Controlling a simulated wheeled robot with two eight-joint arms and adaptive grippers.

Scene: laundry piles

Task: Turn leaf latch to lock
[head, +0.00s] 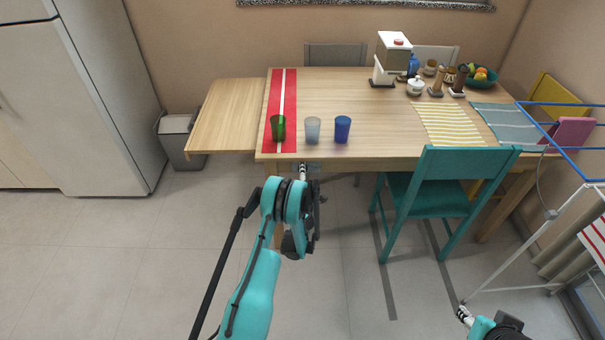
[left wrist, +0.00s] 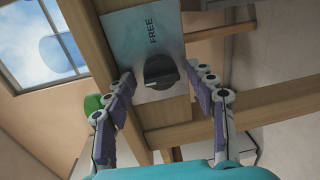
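The latch has a dark round knob (left wrist: 160,71) on a pale metal plate (left wrist: 133,32) marked FREE, under the table, seen in the left wrist view. The knob's ridge lies roughly crosswise between my fingers. My left gripper (left wrist: 160,76) is open, with one finger on each side of the knob; contact cannot be told. In the head view my left gripper (head: 304,172) is at the table's front edge. The wooden table leaf (head: 232,115) extends level at the table's left end. My right gripper (head: 465,316) is at the bottom right, its opening unclear.
Green (head: 278,128), clear (head: 313,130) and blue (head: 342,129) cups stand near the front edge of the table (head: 350,100). A teal chair (head: 440,195) stands at the front right, beside a drying rack (head: 560,205). Wooden beams (left wrist: 92,70) flank the latch.

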